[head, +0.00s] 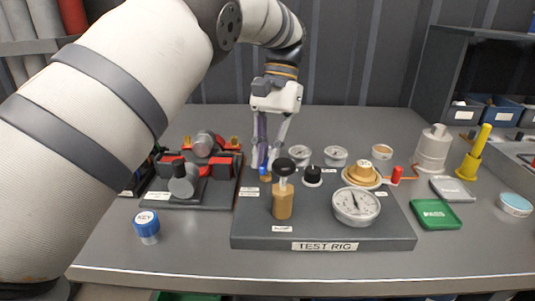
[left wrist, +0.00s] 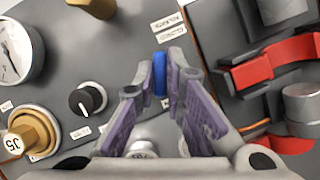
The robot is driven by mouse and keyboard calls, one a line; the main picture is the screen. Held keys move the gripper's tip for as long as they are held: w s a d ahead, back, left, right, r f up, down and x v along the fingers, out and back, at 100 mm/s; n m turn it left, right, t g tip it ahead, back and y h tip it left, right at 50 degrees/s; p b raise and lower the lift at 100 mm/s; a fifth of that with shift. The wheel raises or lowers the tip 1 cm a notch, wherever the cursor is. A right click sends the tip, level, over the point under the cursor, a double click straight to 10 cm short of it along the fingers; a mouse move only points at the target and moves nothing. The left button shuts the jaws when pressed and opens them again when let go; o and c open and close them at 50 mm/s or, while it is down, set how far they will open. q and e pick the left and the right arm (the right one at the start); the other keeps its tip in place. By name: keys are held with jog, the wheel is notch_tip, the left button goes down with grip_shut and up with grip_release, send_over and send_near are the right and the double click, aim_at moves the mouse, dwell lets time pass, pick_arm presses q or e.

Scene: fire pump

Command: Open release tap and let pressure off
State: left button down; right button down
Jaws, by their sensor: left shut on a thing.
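The test rig (head: 395,240) is a dark panel on the table. A small tap with a blue handle (head: 265,174) and a brass base stands near its left edge, behind a brass hand pump (head: 283,200) with a black knob. My left gripper (head: 264,163) points down at the tap from behind. In the left wrist view the blue handle (left wrist: 160,74) sits between the fingertips (left wrist: 162,70), which are shut on it. A large round gauge (head: 357,206) stands at the rig's front right; its reading is too small to tell. My right gripper is out of view.
A black knob (head: 312,175), small gauges (head: 336,155) and a brass fitting (head: 361,174) stand on the rig. A clamp block with red parts (head: 204,150) lies close on the left. A blue-capped jar (head: 147,226) and a green PASS tray (head: 436,214) flank the rig.

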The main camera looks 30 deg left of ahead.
pick_arm(q)
jog(key=shift+a+r+n+t+h+p, duration=0.1)
jog(key=shift+n+t+h+p, duration=0.2)
jog(key=shift+n, duration=0.8)
jog(key=shift+n+t+h, duration=0.1)
jog(key=shift+n+h, duration=0.3)
jog(key=shift+n, duration=0.7)
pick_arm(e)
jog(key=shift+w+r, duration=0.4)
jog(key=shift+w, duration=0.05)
pick_arm(q)
jog(key=c, duration=1.7)
grip_release()
jog(key=shift+o, duration=0.2)
